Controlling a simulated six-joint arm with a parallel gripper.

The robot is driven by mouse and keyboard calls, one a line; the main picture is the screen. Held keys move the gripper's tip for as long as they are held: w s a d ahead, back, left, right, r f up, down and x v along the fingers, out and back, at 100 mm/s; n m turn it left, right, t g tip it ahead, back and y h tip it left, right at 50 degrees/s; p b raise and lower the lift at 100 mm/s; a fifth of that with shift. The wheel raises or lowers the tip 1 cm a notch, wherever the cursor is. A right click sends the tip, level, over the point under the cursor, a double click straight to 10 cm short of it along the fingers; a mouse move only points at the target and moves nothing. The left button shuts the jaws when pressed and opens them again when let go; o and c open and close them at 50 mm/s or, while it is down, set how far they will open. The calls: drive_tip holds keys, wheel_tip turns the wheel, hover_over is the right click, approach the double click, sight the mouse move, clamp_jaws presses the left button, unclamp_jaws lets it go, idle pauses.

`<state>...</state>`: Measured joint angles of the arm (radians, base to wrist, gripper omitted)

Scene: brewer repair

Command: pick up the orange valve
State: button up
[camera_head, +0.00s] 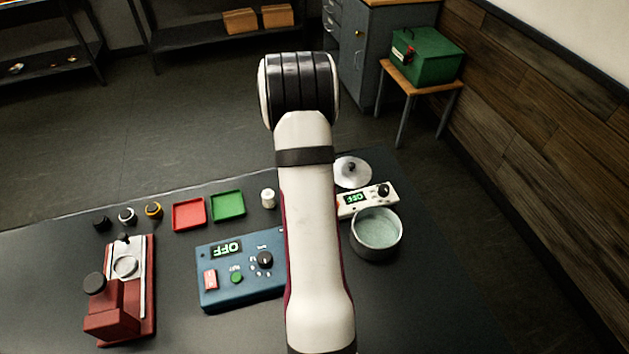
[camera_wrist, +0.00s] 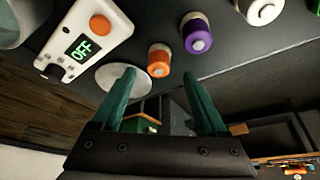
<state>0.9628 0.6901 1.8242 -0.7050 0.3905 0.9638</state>
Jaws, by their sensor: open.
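The orange valve (camera_wrist: 158,61), a short cylinder with an orange band and a pale cap with an orange centre, stands on the dark table in the wrist view. It appears just beyond the gap between the fingertips of my gripper (camera_wrist: 157,76). The two green fingers are apart with nothing between them. A purple valve (camera_wrist: 197,36) stands just right of the orange one. In the head view my arm hides my gripper and the orange and purple valves.
A white device with an OFF display (camera_wrist: 88,40) and a pale disc (camera_wrist: 113,77) are left of the valve. A white cylinder (camera_wrist: 262,9) is farther right. In the head view, a pot (camera_head: 376,234), blue control box (camera_head: 225,290) and red and green trays (camera_head: 228,205) flank my arm.

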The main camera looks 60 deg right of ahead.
drive_tip(key=x, duration=0.5)
drive_tip(key=shift+s+d+f, duration=0.1)
drive_tip(key=shift+d+f, duration=0.05)
clamp_jaws()
